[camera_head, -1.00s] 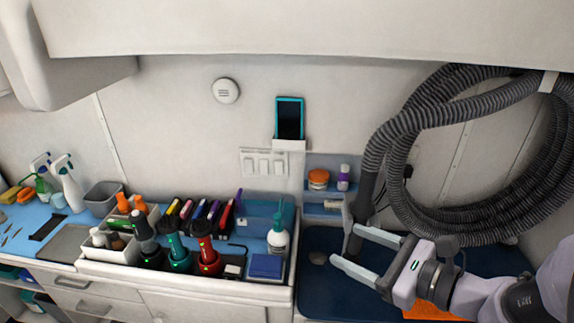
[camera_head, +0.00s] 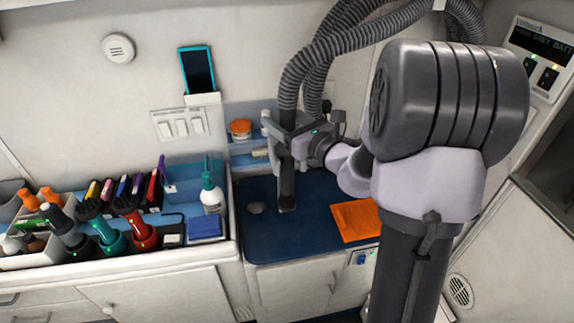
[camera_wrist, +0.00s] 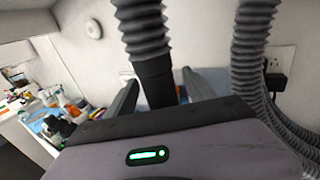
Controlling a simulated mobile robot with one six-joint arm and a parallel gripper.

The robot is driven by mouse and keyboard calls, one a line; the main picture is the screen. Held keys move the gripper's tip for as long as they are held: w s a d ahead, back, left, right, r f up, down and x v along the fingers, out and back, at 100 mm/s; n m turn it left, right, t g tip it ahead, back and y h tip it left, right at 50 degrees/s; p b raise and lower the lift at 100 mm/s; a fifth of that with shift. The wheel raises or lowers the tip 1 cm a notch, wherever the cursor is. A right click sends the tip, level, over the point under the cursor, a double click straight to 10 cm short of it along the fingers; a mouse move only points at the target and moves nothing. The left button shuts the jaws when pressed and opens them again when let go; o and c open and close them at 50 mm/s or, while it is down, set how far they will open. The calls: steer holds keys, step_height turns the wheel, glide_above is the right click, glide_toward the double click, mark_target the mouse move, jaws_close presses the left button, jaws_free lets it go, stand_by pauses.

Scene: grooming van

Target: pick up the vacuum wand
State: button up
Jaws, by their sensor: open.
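The vacuum wand (camera_head: 287,190) is a dark tube at the end of a grey ribbed hose. It hangs upright in front of the wall, over the dark blue counter mat. My gripper (camera_head: 276,134) is at the upper part of the wand, below the hose joint. In the wrist view the wand (camera_wrist: 155,82) stands between the two fingers of my open gripper (camera_wrist: 160,79). I cannot tell whether either finger touches it. The gripper body hides the wand's lower part in the wrist view.
The hose (camera_head: 350,48) loops above and behind my gripper. An orange cloth (camera_head: 357,220) lies on the blue mat (camera_head: 310,234). A tool tray with clippers and bottles is on the left. A small wall niche with an orange-lidded jar (camera_head: 240,129) is close to the gripper.

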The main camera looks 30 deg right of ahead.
steer(key=shift+w+a, duration=0.1)
steer(key=shift+w, duration=0.65)
jaws_close()
